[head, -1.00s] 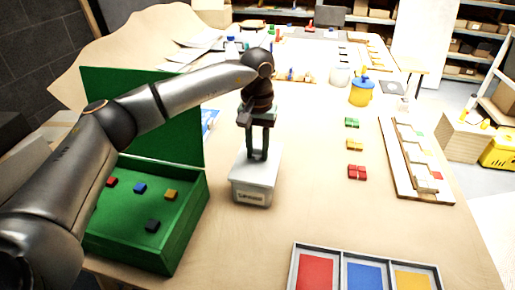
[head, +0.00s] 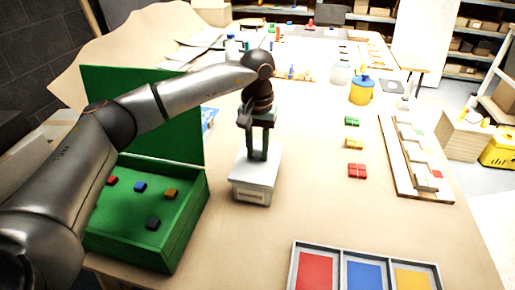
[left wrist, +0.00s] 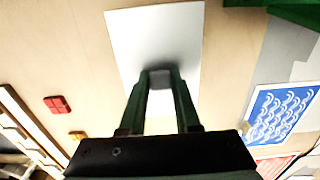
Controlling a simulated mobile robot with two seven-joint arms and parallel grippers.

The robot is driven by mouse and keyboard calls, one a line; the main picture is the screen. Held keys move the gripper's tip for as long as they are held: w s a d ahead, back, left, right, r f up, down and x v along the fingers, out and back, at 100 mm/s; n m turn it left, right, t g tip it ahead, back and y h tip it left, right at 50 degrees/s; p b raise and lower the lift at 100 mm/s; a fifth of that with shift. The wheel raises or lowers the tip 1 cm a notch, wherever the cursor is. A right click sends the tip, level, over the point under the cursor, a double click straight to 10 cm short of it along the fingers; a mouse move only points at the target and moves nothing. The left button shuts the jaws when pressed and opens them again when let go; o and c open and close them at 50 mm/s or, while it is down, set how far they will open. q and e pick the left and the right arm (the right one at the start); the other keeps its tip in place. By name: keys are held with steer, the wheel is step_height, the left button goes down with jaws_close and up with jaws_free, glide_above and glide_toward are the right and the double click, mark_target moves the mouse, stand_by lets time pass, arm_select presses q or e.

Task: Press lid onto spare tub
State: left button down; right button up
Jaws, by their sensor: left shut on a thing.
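The spare tub (head: 252,192) is a pale grey-white box with a label on its front, standing upright on the table right of the green box. A flat white lid (left wrist: 185,30) covers its top; whether it is fully seated I cannot tell. My left gripper (head: 257,157) points straight down over the lid. In the left wrist view its fingers (left wrist: 161,76) are shut on the small grey knob (left wrist: 161,78) in the lid's middle. My right gripper is not in view.
An open green box (head: 186,222) with several small blocks stands left of the tub. A tray with red, blue and yellow panels (head: 297,269) lies at the front right. Red tiles (head: 357,171) and a yellow tub (head: 361,94) are farther right.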

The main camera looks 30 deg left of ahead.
arm_select(q)
steer(key=shift+f, duration=0.4)
stand_by(0.4)
stand_by(0.4)
steer(key=shift+c, duration=0.3)
jaws_free()
steer(key=shift+r, duration=0.15)
steer(key=shift+r+p, duration=2.55)
steer(key=shift+r, duration=0.9)
jaws_close()
